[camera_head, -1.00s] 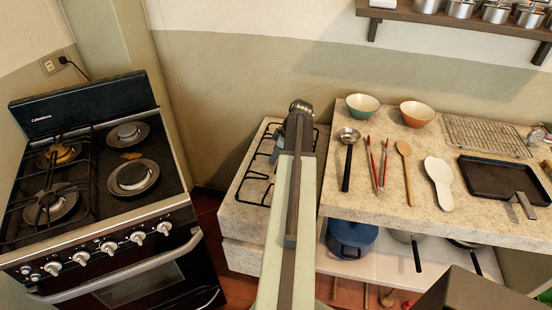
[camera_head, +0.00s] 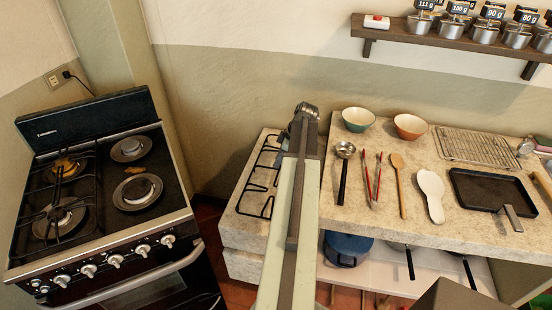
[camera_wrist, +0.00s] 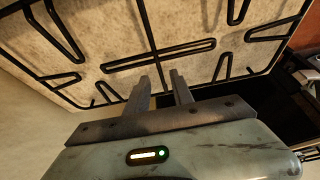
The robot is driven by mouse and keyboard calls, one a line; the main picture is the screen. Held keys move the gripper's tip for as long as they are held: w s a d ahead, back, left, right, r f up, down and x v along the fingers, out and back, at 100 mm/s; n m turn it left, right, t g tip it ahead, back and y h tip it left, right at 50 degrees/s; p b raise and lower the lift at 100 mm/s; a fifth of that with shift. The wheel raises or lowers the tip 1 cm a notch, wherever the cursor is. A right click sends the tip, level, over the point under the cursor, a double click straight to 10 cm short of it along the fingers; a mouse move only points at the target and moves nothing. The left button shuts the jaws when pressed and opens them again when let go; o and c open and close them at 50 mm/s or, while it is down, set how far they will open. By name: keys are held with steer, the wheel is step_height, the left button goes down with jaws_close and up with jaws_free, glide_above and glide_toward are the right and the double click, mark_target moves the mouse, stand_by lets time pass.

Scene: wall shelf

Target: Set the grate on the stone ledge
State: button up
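The black wire grate (camera_head: 258,188) lies flat on the low stone ledge (camera_head: 243,236), between the stove and the higher stone counter. My arm hides its right part in the head view. In the wrist view the grate (camera_wrist: 130,61) spreads across the pale stone, its bars resting close to the surface. My gripper (camera_wrist: 160,76) is open, with a clear gap between its fingers and nothing seen held in it. The fingers are over the grate's near edge, just short of its central bar. I cannot tell whether they touch it. In the head view the gripper is hidden behind my arm.
The stove (camera_head: 105,200) at left has a grate over its left burners; its right burners are bare. The counter (camera_head: 440,222) at right holds bowls (camera_head: 410,126), utensils, a rack and a black pan (camera_head: 492,189). A wall shelf (camera_head: 450,48) hangs above.

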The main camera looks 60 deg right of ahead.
steer(key=p+v, duration=0.4)
steer(key=v, duration=0.2)
steer(key=shift+s, duration=0.1)
steer(key=shift+r, duration=0.2)
